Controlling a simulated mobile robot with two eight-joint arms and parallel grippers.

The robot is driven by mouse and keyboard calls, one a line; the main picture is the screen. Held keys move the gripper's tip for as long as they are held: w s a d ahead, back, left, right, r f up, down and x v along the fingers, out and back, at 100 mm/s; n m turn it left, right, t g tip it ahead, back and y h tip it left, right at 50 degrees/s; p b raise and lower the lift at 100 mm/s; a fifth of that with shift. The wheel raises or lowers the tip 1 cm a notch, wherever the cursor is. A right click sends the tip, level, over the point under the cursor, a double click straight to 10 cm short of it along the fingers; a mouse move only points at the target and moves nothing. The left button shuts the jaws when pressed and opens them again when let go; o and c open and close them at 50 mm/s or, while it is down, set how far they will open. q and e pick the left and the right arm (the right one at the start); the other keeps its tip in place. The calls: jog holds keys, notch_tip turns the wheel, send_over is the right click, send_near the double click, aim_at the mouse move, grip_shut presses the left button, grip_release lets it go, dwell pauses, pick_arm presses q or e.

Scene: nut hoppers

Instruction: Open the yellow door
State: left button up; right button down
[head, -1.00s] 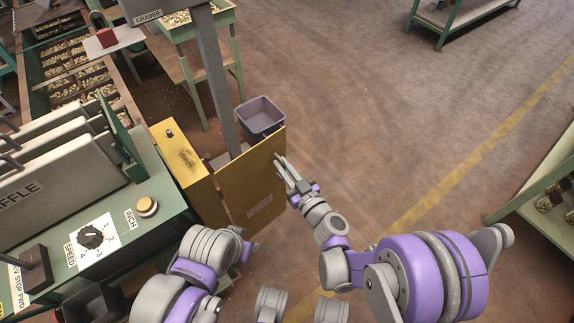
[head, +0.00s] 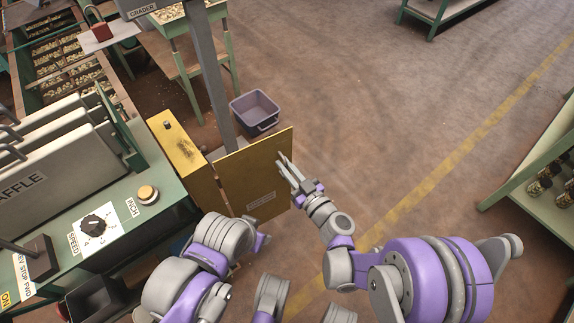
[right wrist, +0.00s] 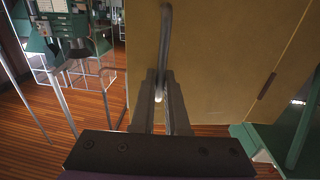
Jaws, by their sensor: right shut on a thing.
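The yellow door (head: 250,178) stands swung out at an angle from the yellow cabinet (head: 178,145). In the right wrist view the door (right wrist: 225,60) fills the middle and right, with its upright grey bar handle (right wrist: 166,40) running down between the fingers. My right gripper (head: 283,160) is at the door's outer part; in the right wrist view it (right wrist: 160,95) is shut on the handle. My left gripper (head: 262,243) is low in front of the cabinet, near the door's lower hinge side; its fingers are too small to read.
A green machine with a speed dial (head: 95,225) and a yellow button (head: 148,194) stands left of the cabinet. A grey post (head: 208,80) and a purple-grey bin (head: 255,108) are behind the door. A green shelf (head: 540,185) is at right. The floor between is clear.

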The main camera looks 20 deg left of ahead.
jog(key=c, duration=1.2)
grip_release()
jog(key=v, duration=1)
jog(key=shift+s+d, duration=0.25)
jog(key=shift+d, duration=0.05)
